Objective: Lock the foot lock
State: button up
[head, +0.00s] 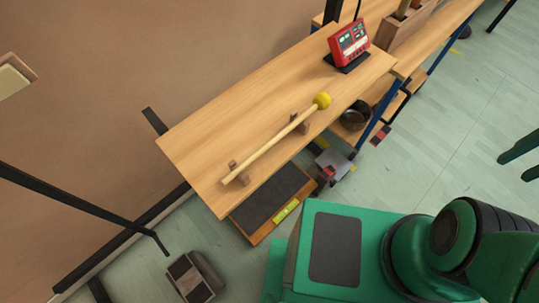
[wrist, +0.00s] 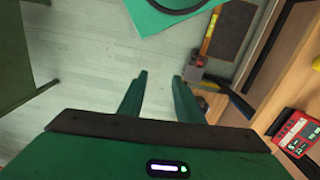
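Two small red parts show low by the floor, and either could be the foot lock. One red part (head: 327,173) sits beside a grey plate (head: 334,164) near the front bench leg. The other red part (head: 381,134) is by a blue leg farther right. I cannot tell the lock's position. In the wrist view a grey and red fitting (wrist: 193,74) lies just beyond the right fingertip. My gripper (wrist: 161,76) is open and empty, its two green fingers apart over the floor. In the head view its fingertips (head: 514,167) show at the right edge, away from both red parts.
A wooden bench (head: 215,125) holds a yellow-headed mallet (head: 270,145) on rests and a red device (head: 350,45). A dark mat board (head: 268,197) lies below it. A pedal-like block (head: 194,277) is on the floor. Open floor (head: 440,125) lies right of the bench.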

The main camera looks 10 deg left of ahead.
aim_at(329, 171)
jog(key=k, duration=0.5)
jog(key=u, duration=0.7)
jog(key=k, duration=1.6)
jog(key=z, duration=0.75)
jog(key=i, duration=1)
jog(key=u, duration=0.05)
